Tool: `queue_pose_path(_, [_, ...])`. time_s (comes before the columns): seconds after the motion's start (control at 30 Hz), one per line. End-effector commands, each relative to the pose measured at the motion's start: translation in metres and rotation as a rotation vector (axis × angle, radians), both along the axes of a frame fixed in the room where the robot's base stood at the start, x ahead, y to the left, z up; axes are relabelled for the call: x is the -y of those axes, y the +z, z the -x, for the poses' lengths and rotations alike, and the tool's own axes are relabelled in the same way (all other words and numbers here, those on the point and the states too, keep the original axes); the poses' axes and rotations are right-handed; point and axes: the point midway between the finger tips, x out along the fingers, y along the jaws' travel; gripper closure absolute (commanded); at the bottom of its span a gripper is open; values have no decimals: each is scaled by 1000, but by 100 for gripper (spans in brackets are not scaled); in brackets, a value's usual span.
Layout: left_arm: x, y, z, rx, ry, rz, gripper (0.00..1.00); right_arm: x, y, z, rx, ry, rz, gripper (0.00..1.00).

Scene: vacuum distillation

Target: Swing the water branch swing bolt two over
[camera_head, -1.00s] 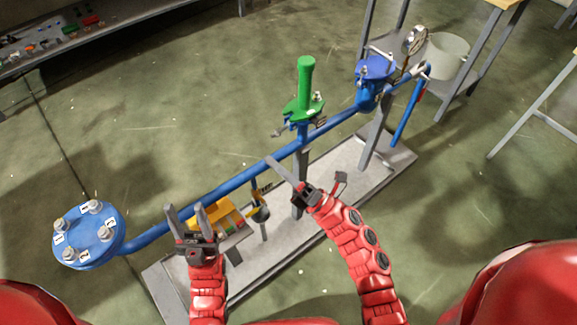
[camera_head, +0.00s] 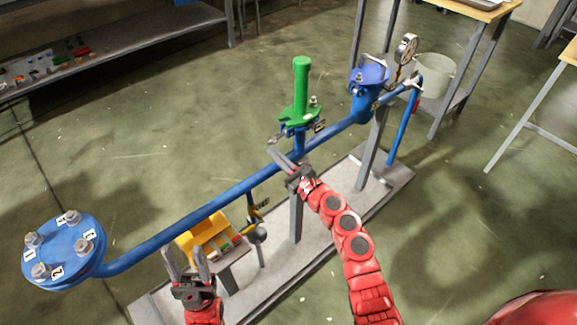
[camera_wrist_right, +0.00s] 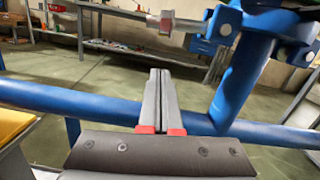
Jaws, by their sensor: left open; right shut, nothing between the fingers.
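The green capped fitting (camera_head: 300,98) stands upright on a branch of the blue pipe (camera_head: 225,197) in the head view. A grey swing bolt (camera_head: 277,140) sticks out to the left from just below its green flange. In the right wrist view this bolt (camera_wrist_right: 182,25) lies roughly level, its nut end pointing left from a blue lug. I cannot read which number it carries. My right gripper (camera_head: 278,158) is shut and empty, just below the bolt and apart from it; its closed fingers (camera_wrist_right: 160,88) overlap the pipe in the wrist view. My left gripper (camera_head: 183,257) is open and empty near the yellow bin.
A numbered blue flange (camera_head: 62,250) with several bolts ends the pipe at the left. A yellow bin (camera_head: 203,235) sits below the pipe. A blue-capped fitting (camera_head: 368,80), a gauge (camera_head: 406,48) and a pale bucket (camera_head: 436,75) stand at the right.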

Motion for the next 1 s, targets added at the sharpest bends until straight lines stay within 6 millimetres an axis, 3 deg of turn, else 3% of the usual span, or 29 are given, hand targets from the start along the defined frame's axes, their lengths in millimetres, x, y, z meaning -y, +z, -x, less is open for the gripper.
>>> queue_pose_path(0.1, [0, 13, 0, 0, 0, 0, 50, 0, 18, 4, 1, 2, 2, 100])
queue_pose_path(0.3, [0, 22, 0, 0, 0, 0, 50, 3, 33, 13, -2, 2, -1, 100])
queue_pose_path(1.0, [0, 25, 0, 0, 0, 0, 50, 2, 38, 16, -26, 5, -35, 100])
